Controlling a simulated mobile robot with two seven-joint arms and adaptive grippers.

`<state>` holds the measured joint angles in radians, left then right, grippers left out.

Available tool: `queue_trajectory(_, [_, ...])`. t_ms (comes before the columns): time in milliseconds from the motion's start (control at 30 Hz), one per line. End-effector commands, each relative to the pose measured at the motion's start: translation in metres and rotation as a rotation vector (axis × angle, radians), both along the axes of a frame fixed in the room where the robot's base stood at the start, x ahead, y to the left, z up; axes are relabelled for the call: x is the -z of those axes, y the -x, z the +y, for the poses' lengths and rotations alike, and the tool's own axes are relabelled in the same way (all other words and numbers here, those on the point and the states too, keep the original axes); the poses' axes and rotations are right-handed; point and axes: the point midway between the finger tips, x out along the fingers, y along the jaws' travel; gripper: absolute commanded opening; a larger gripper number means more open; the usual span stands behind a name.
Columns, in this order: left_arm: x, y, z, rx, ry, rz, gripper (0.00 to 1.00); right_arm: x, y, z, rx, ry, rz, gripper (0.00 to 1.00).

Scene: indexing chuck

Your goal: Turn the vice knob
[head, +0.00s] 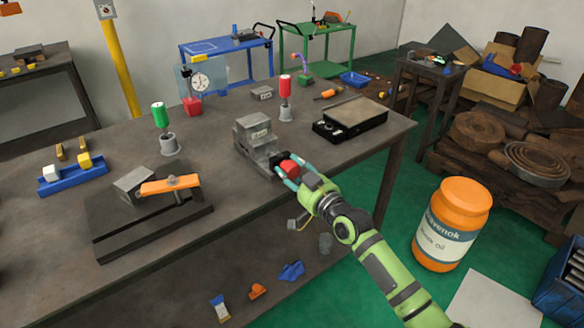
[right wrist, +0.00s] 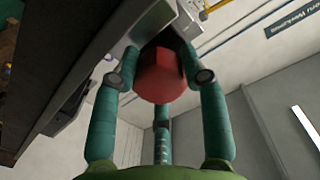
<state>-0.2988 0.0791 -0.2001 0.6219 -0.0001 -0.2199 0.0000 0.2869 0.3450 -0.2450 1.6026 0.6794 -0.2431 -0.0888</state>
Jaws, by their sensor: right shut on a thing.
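My left gripper is not in view.
An orange jar (head: 452,222) stands on the green floor at right.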

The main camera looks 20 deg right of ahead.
Motion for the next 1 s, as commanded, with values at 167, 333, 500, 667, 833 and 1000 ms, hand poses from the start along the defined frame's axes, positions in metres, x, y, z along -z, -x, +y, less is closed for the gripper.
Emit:
queue_trajectory(167, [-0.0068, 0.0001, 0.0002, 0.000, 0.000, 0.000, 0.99, -0.0007, 0.0002, 0.0006, -0.001, -0.136, 0.050, 0.11])
queue_trajectory(333, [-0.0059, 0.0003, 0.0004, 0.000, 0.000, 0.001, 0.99, 0.0003, 0.0002, 0.0006, -0.001, -0.144, 0.053, 0.11])
queue_trajectory(500, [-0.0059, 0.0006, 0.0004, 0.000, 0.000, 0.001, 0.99, 0.0003, 0.0002, 0.0007, -0.001, -0.142, 0.052, 0.68])
queue_trajectory(667, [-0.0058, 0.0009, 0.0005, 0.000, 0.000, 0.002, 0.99, 0.0006, 0.0002, 0.0006, -0.001, -0.141, 0.053, 0.68])
queue_trajectory(833, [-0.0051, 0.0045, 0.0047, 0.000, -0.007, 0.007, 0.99, 0.0014, 0.0003, 0.0004, 0.000, -0.136, 0.052, 0.68])
queue_trajectory(1000, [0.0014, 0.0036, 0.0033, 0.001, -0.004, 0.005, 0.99, 0.0038, 0.0002, 0.0000, -0.001, -0.037, 0.017, 0.68])
